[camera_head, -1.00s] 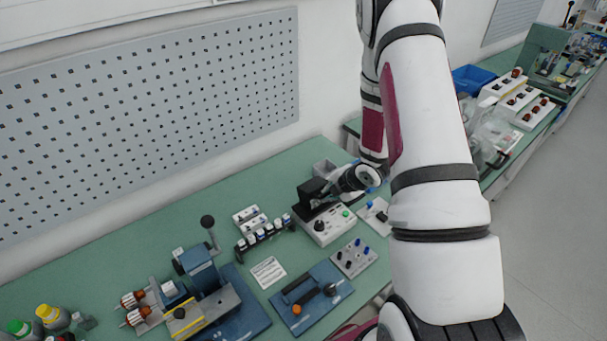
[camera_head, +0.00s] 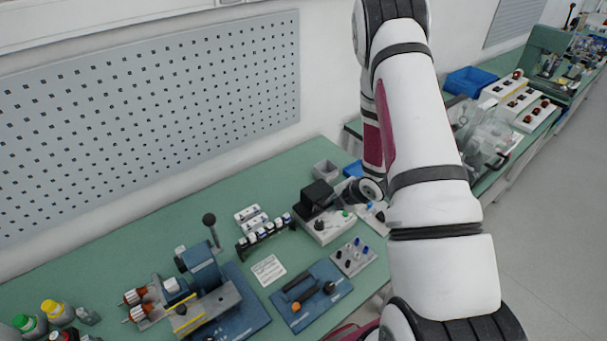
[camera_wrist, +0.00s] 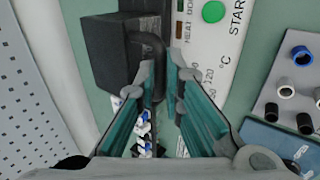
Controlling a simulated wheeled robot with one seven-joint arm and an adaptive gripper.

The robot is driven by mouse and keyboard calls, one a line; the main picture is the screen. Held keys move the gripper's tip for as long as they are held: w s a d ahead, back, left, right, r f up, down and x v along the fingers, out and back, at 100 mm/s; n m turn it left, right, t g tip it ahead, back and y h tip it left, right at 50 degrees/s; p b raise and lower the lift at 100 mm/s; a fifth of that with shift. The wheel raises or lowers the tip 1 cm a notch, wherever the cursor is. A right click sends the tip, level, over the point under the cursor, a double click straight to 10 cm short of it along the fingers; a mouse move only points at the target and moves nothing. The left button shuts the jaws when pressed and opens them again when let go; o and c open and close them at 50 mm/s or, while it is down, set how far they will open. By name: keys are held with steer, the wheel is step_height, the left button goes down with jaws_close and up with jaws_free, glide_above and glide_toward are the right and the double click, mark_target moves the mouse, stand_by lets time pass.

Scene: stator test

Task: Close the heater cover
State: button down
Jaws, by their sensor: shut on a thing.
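The heater is a white box (camera_head: 322,232) with a green button, on the green bench in the head view. Its panel also shows at the top of the wrist view (camera_wrist: 211,50), with "HEAT", "START" and a °C scale. The black cover (camera_head: 316,194) is a dark block at the heater's back left. It fills the upper left of the wrist view (camera_wrist: 112,50), with a curved black handle beside it. My gripper (camera_wrist: 160,72) has its fingertips close around this handle and is shut on it. In the head view my gripper (camera_head: 346,193) is partly hidden by its own wrist.
A plate with knobs (camera_head: 354,257) lies in front of the heater; a blue fixture (camera_head: 311,295) is nearer. A rack of small parts (camera_head: 265,235) stands to the left. A grey bin (camera_head: 326,170) stands behind. Bare bench lies at the back left.

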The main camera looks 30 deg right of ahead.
steer(key=c, duration=1.8)
jaws_free()
steer(key=shift+r, duration=0.1)
steer(key=shift+r, duration=2.95)
